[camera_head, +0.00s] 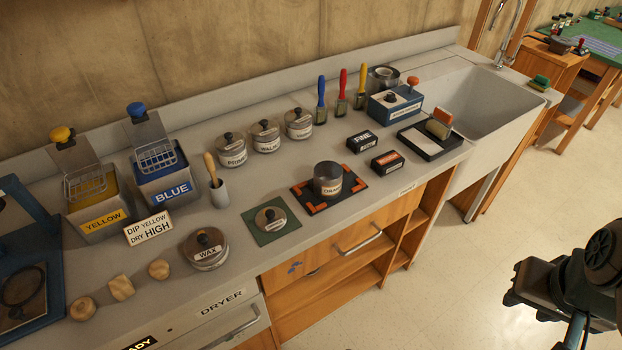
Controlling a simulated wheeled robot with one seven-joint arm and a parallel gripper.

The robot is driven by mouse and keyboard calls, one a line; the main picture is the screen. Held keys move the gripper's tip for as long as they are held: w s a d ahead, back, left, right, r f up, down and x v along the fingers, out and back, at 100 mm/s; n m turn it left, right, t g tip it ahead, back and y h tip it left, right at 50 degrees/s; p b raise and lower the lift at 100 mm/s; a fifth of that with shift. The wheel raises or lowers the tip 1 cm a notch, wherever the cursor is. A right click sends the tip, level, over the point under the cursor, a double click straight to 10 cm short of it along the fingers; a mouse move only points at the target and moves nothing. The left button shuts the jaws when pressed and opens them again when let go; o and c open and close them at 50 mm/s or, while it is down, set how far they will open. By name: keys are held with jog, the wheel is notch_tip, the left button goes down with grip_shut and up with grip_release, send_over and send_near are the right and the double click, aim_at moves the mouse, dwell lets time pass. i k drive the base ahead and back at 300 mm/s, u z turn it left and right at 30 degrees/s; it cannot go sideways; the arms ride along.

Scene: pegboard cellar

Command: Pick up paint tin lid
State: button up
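A round metal lid (271,219) with a dark knob and a pale label lies flat on a green square mat (293,225) on the counter; it looks like the paint tin lid. To its right, an open metal tin (328,180) with a partly legible label stands upright on a black mat with orange corner marks (354,188). My gripper (515,287) is at the lower right, over the floor, well away from the lid. Its dark end shows, but its fingers cannot be made out clearly. Nothing is seen held in it.
A WAX tin (207,258) stands left of the green mat. Three knobbed tins (265,139) stand behind it. A grey cup with a brush (219,194) is at back left. The counter's front edge is just before the mat.

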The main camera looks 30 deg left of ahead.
aim_at(270, 219)
jog(key=u, duration=0.2)
jog(key=i, duration=0.6)
jog(key=u, duration=1)
jog(key=i, duration=0.4)
jog(key=u, duration=0.45)
